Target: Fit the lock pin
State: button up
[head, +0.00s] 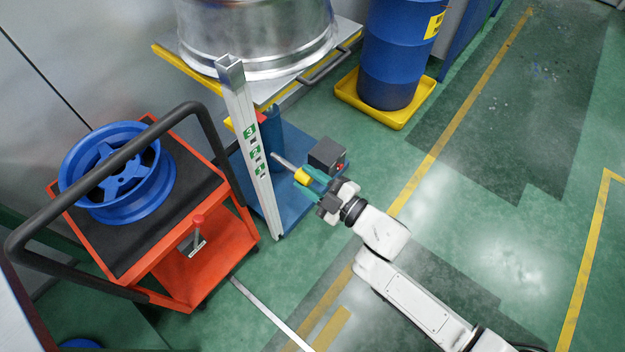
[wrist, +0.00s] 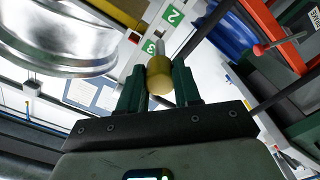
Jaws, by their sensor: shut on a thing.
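My gripper (head: 312,186) is shut on the yellow knob of the lock pin (head: 302,176). The pin's bare metal shaft points up and left at the numbered post (head: 248,120). In the head view the shaft tip looks just short of the post, beside labels 2 and 1. In the wrist view the yellow knob (wrist: 159,76) sits between the green fingers (wrist: 157,82), with the shaft beyond it. The post's labels 2 and 3 (wrist: 173,16) show behind it. The hole facing the pin is not clear in either view.
A large silver wheel (head: 260,40) rests on the raised platform above a blue base (head: 290,215). A dark box (head: 327,155) stands close to my gripper. An orange cart (head: 130,265) with a blue wheel (head: 118,172) and red-knobbed lever (head: 197,219) is left. Floor at right is clear.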

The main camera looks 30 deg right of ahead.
aim_at(274, 154)
jog(key=shift+x, duration=2.45)
jog(key=shift+p+x, duration=0.55)
jog(key=shift+x, duration=0.65)
jog(key=shift+w+a+r, duration=0.1)
jog(key=shift+w+a, duration=0.05)
jog(key=shift+w, duration=0.55)
jog(key=shift+w+a, duration=0.25)
jog(key=shift+w, duration=0.3)
jog(key=shift+w+a, duration=0.1)
jog(key=shift+w, duration=0.45)
jog(key=shift+b+x, duration=0.5)
jog(key=shift+x, duration=0.6)
jog(key=shift+w+a, duration=0.3)
jog(key=shift+w, duration=0.3)
jog(key=o, duration=1.1)
jog(key=shift+o, duration=0.2)
